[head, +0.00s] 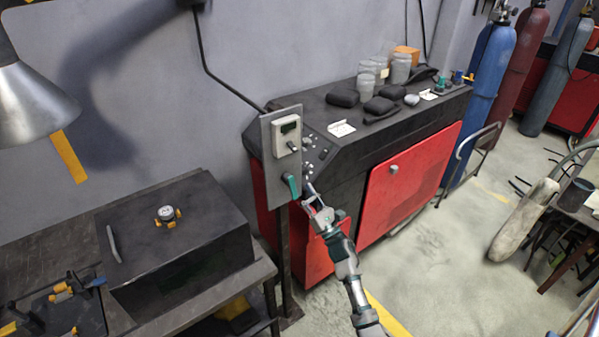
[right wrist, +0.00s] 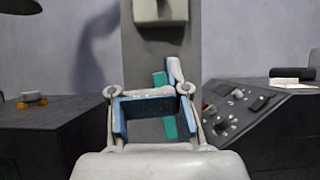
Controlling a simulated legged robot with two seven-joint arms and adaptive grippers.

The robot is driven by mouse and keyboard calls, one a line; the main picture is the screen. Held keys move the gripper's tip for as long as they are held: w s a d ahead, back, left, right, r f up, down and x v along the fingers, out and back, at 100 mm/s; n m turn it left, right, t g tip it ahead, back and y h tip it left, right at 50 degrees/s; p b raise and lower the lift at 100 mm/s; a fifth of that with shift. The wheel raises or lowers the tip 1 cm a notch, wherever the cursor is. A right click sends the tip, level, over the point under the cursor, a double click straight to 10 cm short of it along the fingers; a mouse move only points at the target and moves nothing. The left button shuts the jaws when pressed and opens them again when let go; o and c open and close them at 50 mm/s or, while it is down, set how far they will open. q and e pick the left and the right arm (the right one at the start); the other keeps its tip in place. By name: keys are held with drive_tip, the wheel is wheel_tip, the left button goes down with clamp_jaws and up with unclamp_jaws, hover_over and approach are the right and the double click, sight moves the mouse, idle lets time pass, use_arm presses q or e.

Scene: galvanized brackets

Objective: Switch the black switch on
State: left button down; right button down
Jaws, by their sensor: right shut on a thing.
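A grey upright panel (head: 283,160) on a post carries a white box with a dark display (head: 287,134). Below the box is a switch with a teal handle (head: 292,186); I make out no clearly black switch handle. In the right wrist view the teal handle (right wrist: 170,127) slants behind and between my fingers, partly hidden by them. My right gripper (head: 310,198) is at the lower right of the panel, its fingers up against the switch. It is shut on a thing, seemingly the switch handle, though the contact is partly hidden. My left gripper is not in view.
A red and black cabinet (head: 410,178) with a sloped knob console (head: 318,148) stands close to the right of the panel. A dark box (head: 175,240) sits on a bench at left. Gas cylinders (head: 492,85) stand at the back right.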

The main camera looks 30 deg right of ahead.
sight(292, 146)
drive_tip(key=w+r+p, duration=0.5)
drive_tip(key=w+r, duration=0.1)
drive_tip(key=r, duration=0.3)
drive_tip(key=shift+w, duration=0.2)
